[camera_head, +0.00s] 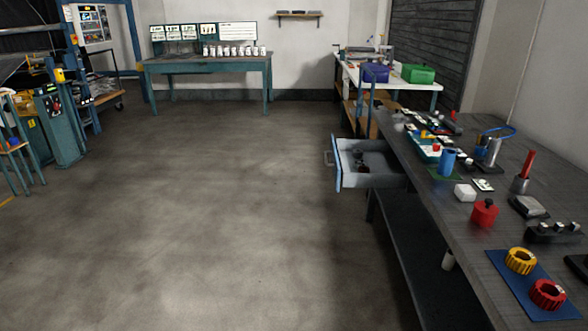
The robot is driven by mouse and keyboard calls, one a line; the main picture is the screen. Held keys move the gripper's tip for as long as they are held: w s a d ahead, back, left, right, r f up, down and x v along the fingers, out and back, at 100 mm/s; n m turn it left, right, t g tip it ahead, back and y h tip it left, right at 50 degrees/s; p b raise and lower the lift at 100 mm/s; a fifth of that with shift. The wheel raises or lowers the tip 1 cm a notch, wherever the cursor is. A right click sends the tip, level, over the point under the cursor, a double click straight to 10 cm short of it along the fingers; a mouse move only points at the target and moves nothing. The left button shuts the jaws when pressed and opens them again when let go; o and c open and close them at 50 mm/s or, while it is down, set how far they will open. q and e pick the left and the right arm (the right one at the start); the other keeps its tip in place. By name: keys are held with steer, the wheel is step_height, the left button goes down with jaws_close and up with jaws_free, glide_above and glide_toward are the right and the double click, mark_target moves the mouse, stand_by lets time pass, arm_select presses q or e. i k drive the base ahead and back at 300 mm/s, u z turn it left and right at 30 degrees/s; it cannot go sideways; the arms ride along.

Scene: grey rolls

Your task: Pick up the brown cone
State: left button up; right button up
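I cannot make out a brown cone anywhere in the head view. Neither of my grippers shows in the picture. The long dark workbench (464,211) on the right holds many small items. An open drawer (370,181) sticks out from its left side with small dark things inside, too small to tell.
A blue mat (510,285) on the bench carries a yellow ring (520,261) and a red ring (548,294). A red block (484,213) and a blue cylinder (447,162) stand farther back. A green-legged table (205,65) is at the far wall. The floor (190,200) is clear.

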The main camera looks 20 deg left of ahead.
mark_target(361, 168)
steer(key=u, duration=1.05)
steer(key=k, duration=1.25)
steer(key=u, duration=1)
steer(key=i, duration=1.55)
steer(key=z, duration=0.35)
steer(key=i, duration=2.9)
steer(key=z, duration=0.35)
steer(key=i, duration=2.5)
steer(key=z, duration=0.95)
steer(key=i, duration=1.95)
steer(key=z, duration=2.5)
steer(key=i, duration=1.5)
steer(key=z, duration=0.85)
